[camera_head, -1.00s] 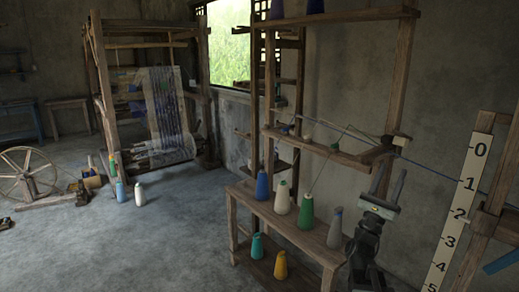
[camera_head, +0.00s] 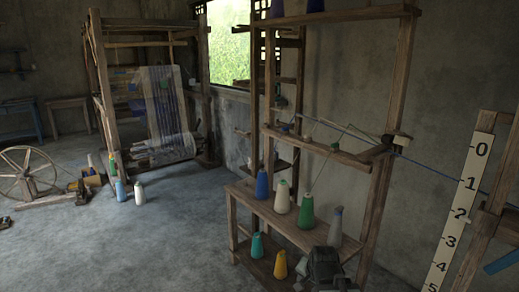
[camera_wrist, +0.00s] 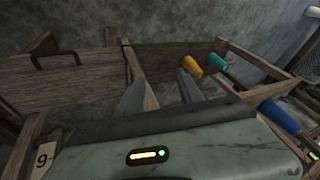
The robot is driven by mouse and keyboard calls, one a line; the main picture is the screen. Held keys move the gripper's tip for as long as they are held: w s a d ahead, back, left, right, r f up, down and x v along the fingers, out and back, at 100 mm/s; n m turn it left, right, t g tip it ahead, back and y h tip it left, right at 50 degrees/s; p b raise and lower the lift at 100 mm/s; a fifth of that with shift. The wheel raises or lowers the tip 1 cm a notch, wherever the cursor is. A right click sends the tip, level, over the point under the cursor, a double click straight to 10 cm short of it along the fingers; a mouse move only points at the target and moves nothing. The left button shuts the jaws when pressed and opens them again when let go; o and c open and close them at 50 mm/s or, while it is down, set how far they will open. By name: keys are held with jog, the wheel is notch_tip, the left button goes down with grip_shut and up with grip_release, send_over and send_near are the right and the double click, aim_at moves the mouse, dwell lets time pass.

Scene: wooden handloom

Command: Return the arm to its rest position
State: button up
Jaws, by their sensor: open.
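My gripper (camera_wrist: 158,92) is open in the wrist view, its two grey fingers apart with nothing between them. They point toward a wooden board and shelf frame. In the head view, only a dark part of my folded arm shows at the bottom, in front of the low cone shelf (camera_head: 290,232). The fingers cannot be made out there.
Blue (camera_head: 262,184), cream (camera_head: 283,197), green (camera_head: 306,211) and grey (camera_head: 335,228) cones stand on the shelf. Teal (camera_head: 257,246) and yellow (camera_head: 280,265) cones stand below. A numbered scale (camera_head: 462,212) is at right. Open floor (camera_head: 150,240) lies left.

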jog(key=s+d+f+n+g, duration=0.15)
jog(key=s+n+g, duration=0.4)
jog(key=s, duration=0.55)
notch_tip(320, 180, up, 23)
jog(key=a+n+p, duration=0.1)
jog(key=p, duration=2.2)
jog(key=shift+w+f+n, duration=0.15)
jog(key=shift+f+n, duration=0.05)
jog(key=shift+n, duration=0.15)
